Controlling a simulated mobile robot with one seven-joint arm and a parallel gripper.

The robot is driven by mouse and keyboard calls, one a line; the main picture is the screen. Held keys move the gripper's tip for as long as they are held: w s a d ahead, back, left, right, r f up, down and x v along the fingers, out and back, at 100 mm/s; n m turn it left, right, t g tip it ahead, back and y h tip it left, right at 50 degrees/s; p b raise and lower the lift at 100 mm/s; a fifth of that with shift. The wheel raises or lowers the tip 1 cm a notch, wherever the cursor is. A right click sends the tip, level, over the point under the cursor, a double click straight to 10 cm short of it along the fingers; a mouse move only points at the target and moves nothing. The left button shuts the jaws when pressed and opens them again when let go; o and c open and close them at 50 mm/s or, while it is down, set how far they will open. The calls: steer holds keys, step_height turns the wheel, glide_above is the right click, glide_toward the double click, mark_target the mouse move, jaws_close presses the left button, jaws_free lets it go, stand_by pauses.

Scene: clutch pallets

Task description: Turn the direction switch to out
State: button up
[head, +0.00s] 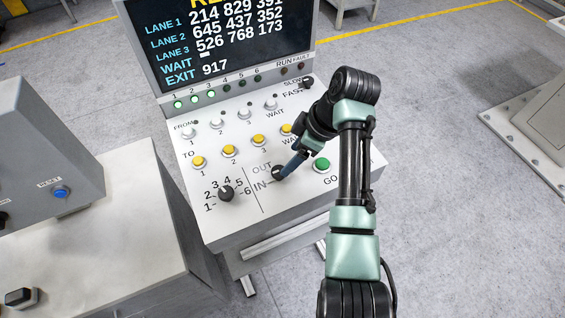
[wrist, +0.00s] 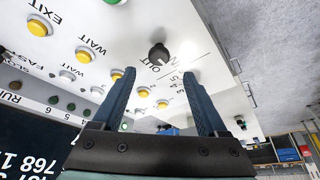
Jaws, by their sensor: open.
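The direction switch (head: 278,172) is a small black knob on the white sloping panel, beside the printed words OUT and IN. It also shows in the wrist view (wrist: 158,54), ahead of my fingertips and roughly midway between their lines. Which word the knob points at I cannot tell. My gripper (head: 284,172) is over the panel at the knob, and its blue finger partly covers the knob in the head view. In the wrist view my gripper (wrist: 157,75) is open, its two fingers apart with nothing between the tips. Contact with the knob is not visible.
A black numbered dial (head: 226,193) is left of the switch. A green GO button (head: 321,165) is to the right. Yellow buttons (head: 258,140) and white-topped knobs (head: 244,114) line the panel above. A black screen (head: 215,45) stands behind. A grey cabinet (head: 90,235) is at left.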

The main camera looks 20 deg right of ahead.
mark_target(279, 171)
steer(key=p+x, duration=0.1)
steer(key=x, duration=0.6)
steer(key=shift+w+f, duration=0.1)
steer(key=shift+f, duration=0.1)
steer(key=shift+c, duration=0.3)
jaws_close()
